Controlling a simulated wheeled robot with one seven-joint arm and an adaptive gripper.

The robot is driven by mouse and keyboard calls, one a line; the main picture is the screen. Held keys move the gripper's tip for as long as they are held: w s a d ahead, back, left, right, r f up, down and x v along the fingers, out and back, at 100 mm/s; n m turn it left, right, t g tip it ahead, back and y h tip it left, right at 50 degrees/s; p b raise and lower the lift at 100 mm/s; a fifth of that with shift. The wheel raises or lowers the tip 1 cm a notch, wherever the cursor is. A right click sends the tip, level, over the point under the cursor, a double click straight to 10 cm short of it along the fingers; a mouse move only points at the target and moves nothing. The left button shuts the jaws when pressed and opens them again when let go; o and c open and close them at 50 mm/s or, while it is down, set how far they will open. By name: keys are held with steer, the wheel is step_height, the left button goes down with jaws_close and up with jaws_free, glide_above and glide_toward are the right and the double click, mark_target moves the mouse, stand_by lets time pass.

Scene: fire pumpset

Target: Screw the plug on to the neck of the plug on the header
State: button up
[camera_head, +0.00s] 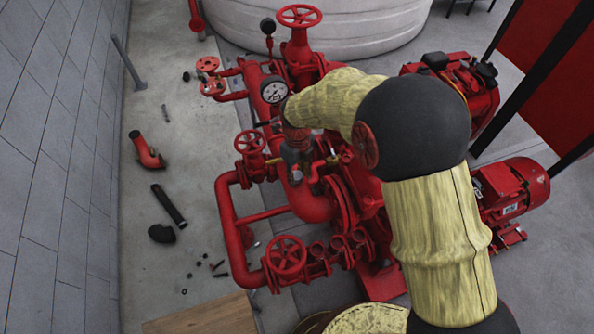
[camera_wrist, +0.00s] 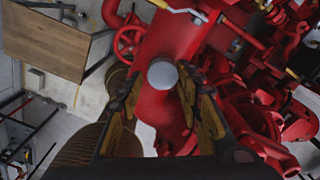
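A round grey cap-like piece (camera_wrist: 162,72) shows in the wrist view against the large red pipe (camera_wrist: 160,112). I cannot tell whether it is the plug or the neck on the header. My gripper (camera_wrist: 159,70) is open, with one finger to the left of this piece and one close to its right side. I see a gap on the left; contact on the right is unclear. In the head view my gripper (camera_head: 297,163) is over the middle of the red pump pipework (camera_head: 313,205), and the grey piece is not clearly visible there.
Red handwheels (camera_head: 286,254) and a pressure gauge (camera_head: 274,90) stand close around my arm. A red motor (camera_head: 515,186) is at the right. A red elbow (camera_head: 148,155), black pipe (camera_head: 168,206) and small parts lie on the floor. A wooden board (camera_head: 205,316) is at the bottom.

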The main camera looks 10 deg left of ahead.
steer(key=shift+o, duration=1)
steer(key=shift+s, duration=0.15)
steer(key=shift+a, duration=0.1)
steer(key=shift+r, duration=0.1)
